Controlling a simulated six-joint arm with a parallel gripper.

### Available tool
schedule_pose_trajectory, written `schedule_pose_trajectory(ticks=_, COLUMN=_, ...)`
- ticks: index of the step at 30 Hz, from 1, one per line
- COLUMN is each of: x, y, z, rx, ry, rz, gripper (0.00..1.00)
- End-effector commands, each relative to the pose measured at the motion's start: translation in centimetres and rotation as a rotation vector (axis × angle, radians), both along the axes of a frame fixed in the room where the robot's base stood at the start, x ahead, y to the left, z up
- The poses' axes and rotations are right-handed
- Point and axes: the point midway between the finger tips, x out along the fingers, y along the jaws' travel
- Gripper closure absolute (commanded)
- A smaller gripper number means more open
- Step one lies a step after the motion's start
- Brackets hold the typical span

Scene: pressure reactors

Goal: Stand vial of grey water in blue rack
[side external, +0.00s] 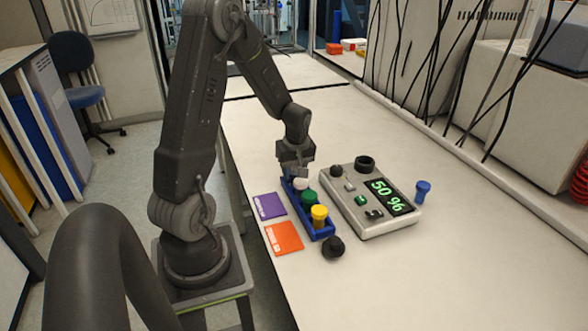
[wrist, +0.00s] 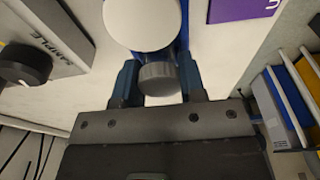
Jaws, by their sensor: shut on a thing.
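The blue rack (side external: 318,233) lies on the white bench and holds vials with white (side external: 300,184), green (side external: 309,198) and yellow (side external: 319,213) caps. My gripper (side external: 295,172) is low over the far end of the rack. In the wrist view its blue fingers are shut on the vial of grey water, of which the grey ribbed cap (wrist: 158,78) shows. That cap is right beside the white cap (wrist: 145,22). The vial's body is hidden, so I cannot tell whether its base rests in the rack.
A grey instrument (side external: 365,222) reading "50 %" stands right of the rack. A black-capped vial (side external: 333,248) stands near the rack's front end, a blue-capped one (side external: 422,191) right of the instrument. Purple (side external: 268,206) and orange (side external: 284,237) cards lie left. The front right bench is clear.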

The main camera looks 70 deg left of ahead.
Motion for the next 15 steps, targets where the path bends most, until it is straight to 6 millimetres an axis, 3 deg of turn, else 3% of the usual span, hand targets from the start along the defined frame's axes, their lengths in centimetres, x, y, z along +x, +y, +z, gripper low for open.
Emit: schedule_pose_trajectory(ticks=15, x=0.00, y=0.01, z=-0.50, rx=0.000, ry=0.000, rz=-0.001, gripper=0.90)
